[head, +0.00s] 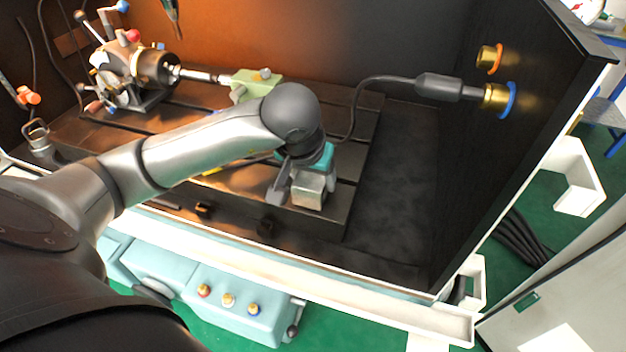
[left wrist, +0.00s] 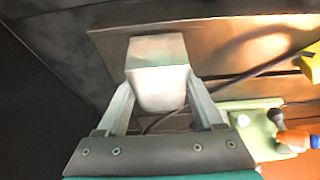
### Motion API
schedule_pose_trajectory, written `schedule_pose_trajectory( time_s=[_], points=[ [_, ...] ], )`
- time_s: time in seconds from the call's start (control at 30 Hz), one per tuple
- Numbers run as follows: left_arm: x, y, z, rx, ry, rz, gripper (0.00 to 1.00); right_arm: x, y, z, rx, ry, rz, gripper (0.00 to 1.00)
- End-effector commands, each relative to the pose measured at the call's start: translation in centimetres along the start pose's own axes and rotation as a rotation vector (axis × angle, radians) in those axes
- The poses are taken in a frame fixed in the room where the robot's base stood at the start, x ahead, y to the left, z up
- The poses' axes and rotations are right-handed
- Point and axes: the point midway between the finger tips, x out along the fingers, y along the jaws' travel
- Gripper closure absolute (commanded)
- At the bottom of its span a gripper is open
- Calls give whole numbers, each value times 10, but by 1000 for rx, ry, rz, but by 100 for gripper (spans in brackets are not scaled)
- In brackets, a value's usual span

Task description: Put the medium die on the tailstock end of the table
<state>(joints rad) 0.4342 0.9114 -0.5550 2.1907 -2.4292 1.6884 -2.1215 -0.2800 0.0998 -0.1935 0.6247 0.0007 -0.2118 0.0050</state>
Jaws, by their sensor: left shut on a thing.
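The medium die, a plain silvery metal block (head: 308,193), is between the fingers of my left gripper (head: 293,188). In the left wrist view the die (left wrist: 158,68) fills the gap between the two fingers of the gripper (left wrist: 160,90), one on each side. The die is over the right end of the dark slotted table (head: 362,125), near its front corner. I cannot tell whether its underside touches the table. A pale green tailstock (head: 246,84) stands on the table behind my arm and also shows in the left wrist view (left wrist: 254,128). My right gripper is not in view.
The indexing chuck (head: 135,68) stands at the table's left end. A black cable runs behind my gripper to a grey connector (head: 438,87) at the right wall. The dark floor (head: 395,190) right of the table is clear. A white front edge (head: 300,275) borders the enclosure.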

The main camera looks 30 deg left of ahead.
Motion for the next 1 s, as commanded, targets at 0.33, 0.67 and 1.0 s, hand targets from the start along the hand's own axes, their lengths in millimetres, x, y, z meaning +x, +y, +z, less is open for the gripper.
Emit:
schedule_pose_trajectory(
  time_s=[0.33, 0.67, 1.0],
  points=[
    [2, 0, -1, -1, 9, 1, 100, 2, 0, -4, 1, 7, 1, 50],
    [5, 0, 2, 0, 2, 0, 9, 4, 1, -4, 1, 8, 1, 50],
    [4, 0, 2, 0, 1, 0, 1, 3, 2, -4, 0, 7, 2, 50]
  ],
)
